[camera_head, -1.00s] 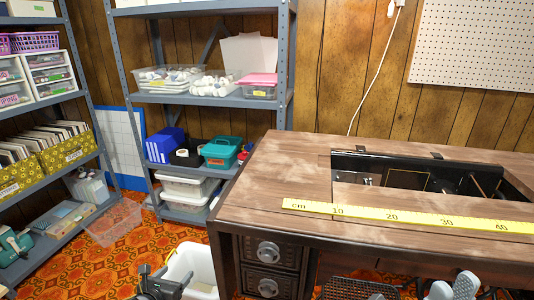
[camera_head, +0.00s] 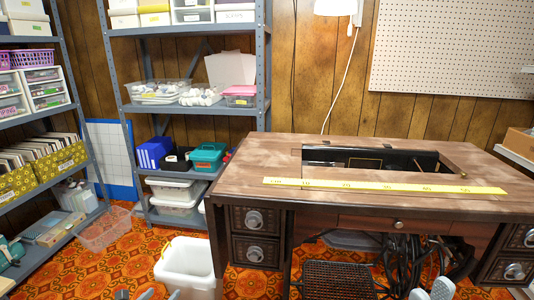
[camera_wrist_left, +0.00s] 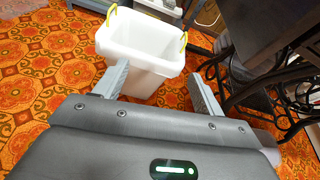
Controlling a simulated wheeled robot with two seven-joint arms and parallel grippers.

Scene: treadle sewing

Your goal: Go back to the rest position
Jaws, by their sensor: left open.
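My left gripper (camera_wrist_left: 158,80) is open in the left wrist view. Its two grey fingers are wide apart, with nothing between them. In the head view only its tips (camera_head: 160,294) show at the bottom edge, left of the sewing table (camera_head: 248,188). My right gripper (camera_head: 431,291) shows at the bottom edge in front of the table. Its two light grey fingertips stand apart and hold nothing that I can see. Most of both arms is out of view.
A white bin (camera_head: 187,264) stands on the orange patterned floor, left of the table; the left wrist view shows it beyond my left fingers. A yellow tape measure (camera_head: 385,186) lies on the table. An iron treadle (camera_head: 338,280) is below. Shelves stand behind and left.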

